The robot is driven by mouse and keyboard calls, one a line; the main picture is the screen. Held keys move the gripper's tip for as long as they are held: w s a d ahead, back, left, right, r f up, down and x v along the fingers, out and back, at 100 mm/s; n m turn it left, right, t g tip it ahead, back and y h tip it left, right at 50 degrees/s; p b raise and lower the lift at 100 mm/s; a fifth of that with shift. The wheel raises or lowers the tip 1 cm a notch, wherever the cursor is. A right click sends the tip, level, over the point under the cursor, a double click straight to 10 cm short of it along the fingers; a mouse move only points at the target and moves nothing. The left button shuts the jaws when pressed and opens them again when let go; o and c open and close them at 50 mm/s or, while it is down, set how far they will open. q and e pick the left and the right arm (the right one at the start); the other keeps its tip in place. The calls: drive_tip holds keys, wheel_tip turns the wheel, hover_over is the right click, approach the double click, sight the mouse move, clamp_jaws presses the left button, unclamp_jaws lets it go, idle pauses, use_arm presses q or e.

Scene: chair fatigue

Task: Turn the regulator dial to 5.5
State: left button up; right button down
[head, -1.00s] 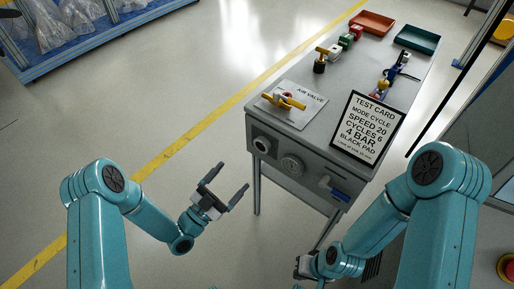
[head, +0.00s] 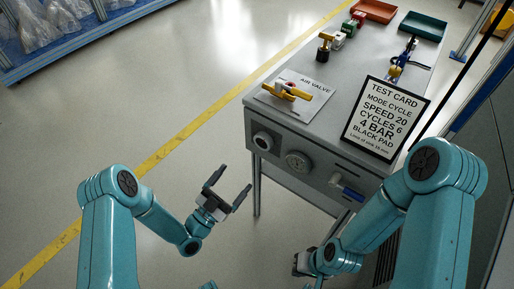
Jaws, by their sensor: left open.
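My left gripper (head: 232,182) is open and empty, in front of the panel and left of and below the round dial in the picture, touching nothing. My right gripper (head: 303,264) is low in the middle of the view, partly hidden by its own arm; its jaws cannot be made out.
A blue-handled fitting (head: 347,191) sticks out from the panel's right. On the bench (head: 330,118) are a yellow-handled air valve (head: 287,91), a test card (head: 386,120) reading 4 BAR, a red tray (head: 375,18) and a green tray (head: 422,26). The floor left is clear.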

sight(261, 145)
use_arm(q)
drive_tip(key=x, duration=1.2)
drive_tip(key=c, duration=1.1)
